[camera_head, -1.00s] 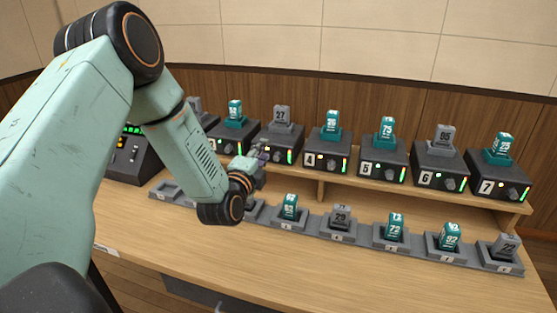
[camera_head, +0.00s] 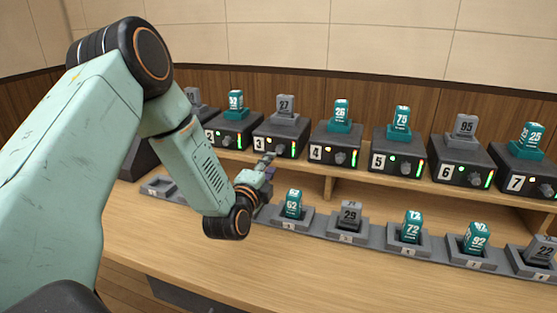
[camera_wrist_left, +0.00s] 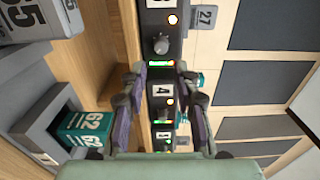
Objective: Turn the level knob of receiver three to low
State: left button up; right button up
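Receiver three (camera_head: 262,143) is a dark box on the shelf with a "3" label, a grey transmitter "27" (camera_head: 286,105) standing on top, lights and a round level knob (camera_head: 280,150). My left gripper (camera_head: 268,162) is just in front of and slightly below this receiver, near the knob. In the left wrist view the gripper (camera_wrist_left: 162,76) is open and empty, its two fingers apart. There the knob (camera_wrist_left: 160,44) lies beyond the fingertips, above the gap between them, apparently untouched. The knob's pointer direction is too small to tell. My right gripper is not in view.
Receiver four (camera_head: 335,148) stands close to the right, receiver two (camera_head: 228,131) to the left. A row of grey charging docks with teal and grey packs, such as the teal "62" (camera_head: 293,204), lines the desk below. Bare desk (camera_head: 290,255) lies in front.

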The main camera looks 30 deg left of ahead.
aim_at(278, 152)
pick_arm(q)
jog(key=b+x, duration=0.1)
jog(key=x, duration=0.6)
jog(key=shift+w+a+b, duration=0.1)
jog(key=shift+a+b, duration=0.05)
jog(key=shift+b, duration=0.2)
jog(key=shift+r, duration=0.1)
jog(key=c, duration=0.3)
grip_shut()
